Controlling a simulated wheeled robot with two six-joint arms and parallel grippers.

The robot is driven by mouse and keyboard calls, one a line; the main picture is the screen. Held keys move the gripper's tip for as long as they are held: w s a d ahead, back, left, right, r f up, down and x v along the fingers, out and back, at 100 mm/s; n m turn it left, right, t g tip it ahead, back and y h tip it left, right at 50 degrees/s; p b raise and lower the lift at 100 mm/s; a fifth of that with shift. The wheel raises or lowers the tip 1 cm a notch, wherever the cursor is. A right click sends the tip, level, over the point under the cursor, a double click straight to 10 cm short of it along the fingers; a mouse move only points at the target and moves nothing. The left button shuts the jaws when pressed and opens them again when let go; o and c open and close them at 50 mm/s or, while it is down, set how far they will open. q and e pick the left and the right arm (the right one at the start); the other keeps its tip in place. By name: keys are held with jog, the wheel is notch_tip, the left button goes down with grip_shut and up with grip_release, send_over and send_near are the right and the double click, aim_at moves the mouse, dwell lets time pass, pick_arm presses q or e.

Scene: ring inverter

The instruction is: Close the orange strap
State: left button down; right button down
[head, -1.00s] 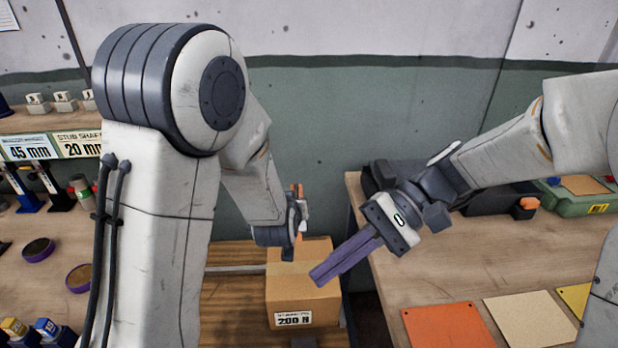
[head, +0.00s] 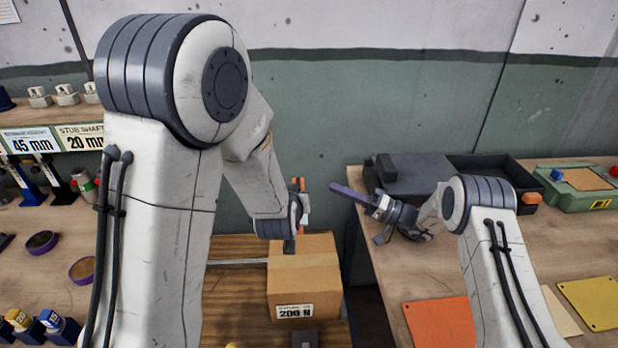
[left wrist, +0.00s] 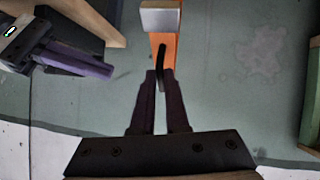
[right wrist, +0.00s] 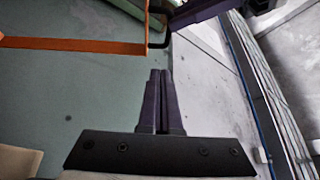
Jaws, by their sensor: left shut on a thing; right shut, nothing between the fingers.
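The orange strap (head: 301,184) shows as a small bit above my left wrist in the head view. In the left wrist view the strap (left wrist: 166,48) runs below a pale block, and in the right wrist view it is a long orange bar (right wrist: 75,45). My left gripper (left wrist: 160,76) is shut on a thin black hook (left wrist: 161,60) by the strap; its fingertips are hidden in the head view. My right gripper (head: 334,187) is shut and empty, right of my left wrist. In the right wrist view its fingertips (right wrist: 160,73) point towards the strap and hook without touching.
A cardboard box (head: 305,280) marked 200 N stands on the wooden surface below my left gripper. A dark tray (head: 490,175) and a green case (head: 580,190) stand on the right bench, with orange (head: 437,322) and yellow (head: 592,302) sheets. The green wall is behind.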

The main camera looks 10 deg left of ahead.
aim_at(299, 180)
jog(key=x, duration=1)
jog(key=shift+w+f, duration=0.1)
pick_arm(q)
jog(key=shift+w+r, duration=0.1)
jog(key=shift+r, duration=0.05)
pick_arm(e)
jog(key=shift+s+d+f+n, duration=0.15)
jog(key=shift+s+n, duration=0.1)
jog(key=shift+s, duration=0.35)
jog(key=shift+s+d+f+n, duration=0.15)
jog(key=shift+s+n, duration=0.1)
jog(key=shift+s, duration=0.35)
pick_arm(q)
jog(key=c, duration=0.9)
grip_release()
pick_arm(e)
jog(key=shift+w, duration=0.1)
jog(key=shift+r, duration=0.1)
